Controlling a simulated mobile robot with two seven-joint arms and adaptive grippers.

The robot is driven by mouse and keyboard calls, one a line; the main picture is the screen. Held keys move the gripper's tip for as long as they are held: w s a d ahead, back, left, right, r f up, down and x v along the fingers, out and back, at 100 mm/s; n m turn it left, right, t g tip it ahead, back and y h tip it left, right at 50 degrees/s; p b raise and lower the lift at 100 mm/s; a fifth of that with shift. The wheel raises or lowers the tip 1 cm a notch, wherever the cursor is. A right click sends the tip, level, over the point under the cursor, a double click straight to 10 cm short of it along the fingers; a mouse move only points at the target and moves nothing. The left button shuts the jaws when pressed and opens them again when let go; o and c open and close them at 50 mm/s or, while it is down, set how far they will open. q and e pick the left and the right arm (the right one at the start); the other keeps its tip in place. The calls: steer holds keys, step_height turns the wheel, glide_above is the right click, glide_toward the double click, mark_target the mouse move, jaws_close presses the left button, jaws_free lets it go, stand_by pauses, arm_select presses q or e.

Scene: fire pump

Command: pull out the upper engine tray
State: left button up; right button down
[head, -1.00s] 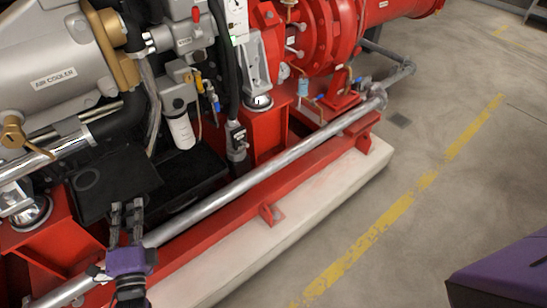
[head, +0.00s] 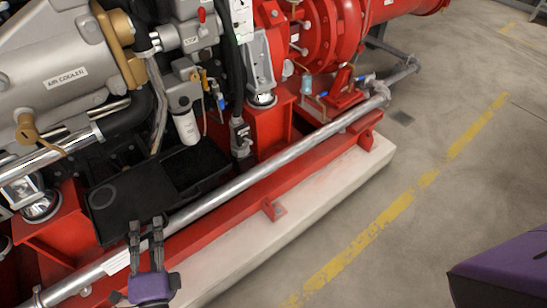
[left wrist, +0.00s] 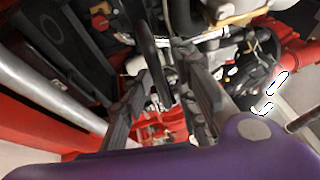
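The upper engine tray (head: 125,190) is a flat dark tray with a round mark, at the left of the head view, jutting out over the red base frame. Its round mark also shows in the left wrist view (left wrist: 52,27). My left gripper (head: 146,226) is at the tray's front edge. Its fingers are partly apart, with a dark bar (left wrist: 150,45) between them in the left wrist view; they appear shut on a front part of the tray. The exact contact is hidden.
A silver pipe (head: 225,190) runs along the red frame (head: 225,218) in front of the engine. A black open bin (head: 205,165) lies right of the tray, below a white filter (head: 186,128). A pale plinth (head: 310,195) borders clear grey floor (head: 440,215).

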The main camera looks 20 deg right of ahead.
steer(key=shift+w+r, duration=0.15)
steer(key=shift+w, duration=0.25)
arm_select(q)
steer(key=shift+s, duration=0.3)
steer(key=v, duration=1.1)
steer(key=shift+s, duration=0.15)
arm_select(e)
steer(key=w, duration=0.3)
steer(key=shift+w+a+t, duration=0.15)
steer(key=shift+a+t, duration=0.15)
steer(key=shift+a, duration=0.05)
steer(key=shift+s, duration=0.25)
